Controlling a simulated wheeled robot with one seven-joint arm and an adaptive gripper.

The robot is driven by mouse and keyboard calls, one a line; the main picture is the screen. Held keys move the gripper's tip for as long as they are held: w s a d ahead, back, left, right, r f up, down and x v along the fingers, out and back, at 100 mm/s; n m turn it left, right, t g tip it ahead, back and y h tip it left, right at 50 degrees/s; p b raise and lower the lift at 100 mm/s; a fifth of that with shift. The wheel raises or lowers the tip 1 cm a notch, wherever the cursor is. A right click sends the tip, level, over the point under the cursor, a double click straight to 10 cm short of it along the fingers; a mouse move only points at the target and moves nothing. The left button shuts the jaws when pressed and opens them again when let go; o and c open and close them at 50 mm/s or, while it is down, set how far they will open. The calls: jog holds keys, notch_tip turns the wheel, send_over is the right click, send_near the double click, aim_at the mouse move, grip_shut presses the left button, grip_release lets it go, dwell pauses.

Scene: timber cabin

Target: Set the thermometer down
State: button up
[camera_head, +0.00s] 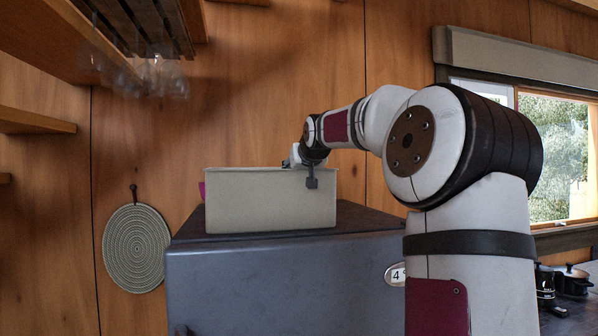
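I cannot make out a thermometer in the head view. My gripper (298,158) is small and far off, at the right end of the top rim of a pale grey-beige box (268,203). Its fingers are largely hidden, so I cannot tell whether they are open or shut, or whether they hold anything. A small dark square piece hangs below my wrist in front of the box; I cannot tell what it is. The inside of the box is hidden.
The box stands on a dark grey cabinet (285,285). A bit of pink (201,190) shows at its left edge. Glasses (160,75) hang under a rack at upper left. A round woven mat (136,248) hangs on the timber wall. Dark pots (572,280) stand at lower right.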

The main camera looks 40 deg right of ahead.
jog(key=o, duration=1.2)
jog(key=shift+f, duration=0.3)
jog(key=shift+c, duration=0.2)
jog(key=shift+f, duration=0.1)
jog(key=shift+r, duration=0.3)
jog(key=p+v, duration=0.1)
jog(key=v, duration=0.3)
jog(key=r+p+v, duration=0.1)
jog(key=v, duration=0.4)
jog(key=shift+d+r, duration=0.1)
jog(key=shift+d, duration=0.05)
jog(key=shift+v, duration=1.5)
jog(key=shift+w, duration=0.1)
